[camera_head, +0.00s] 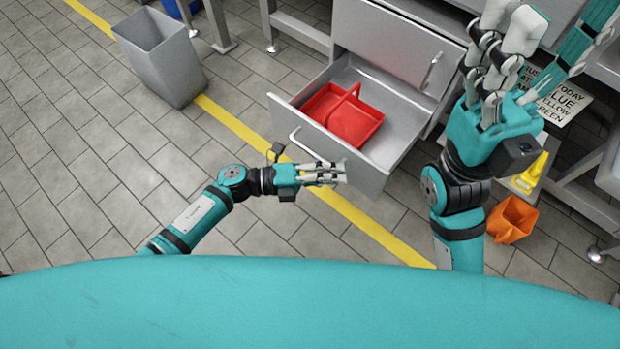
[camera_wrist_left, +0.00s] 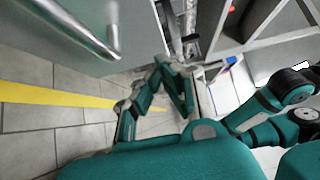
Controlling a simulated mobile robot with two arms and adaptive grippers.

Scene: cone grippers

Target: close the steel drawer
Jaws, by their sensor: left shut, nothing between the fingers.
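The steel drawer (camera_head: 283,127) is pulled well out of its grey cabinet (camera_head: 390,40), with a red divided carrier (camera_head: 345,115) inside it. A bar handle (camera_head: 308,149) runs along the drawer front. My left gripper (camera_head: 338,173) is shut and empty, level in the picture with the drawer front and just below the handle. I cannot tell whether it touches the front. The left wrist view shows a metal bar handle (camera_wrist_left: 85,27) on a grey panel close by. My right gripper (camera_head: 508,30) is raised at the right, its fingers spread and empty.
A grey bin (camera_head: 155,55) stands on the tiled floor at upper left. An orange container (camera_head: 512,219) and a yellow object (camera_head: 530,173) are at right, near a printed sign (camera_head: 563,102). A yellow floor line (camera_head: 365,222) passes beneath the drawer. Floor at left is clear.

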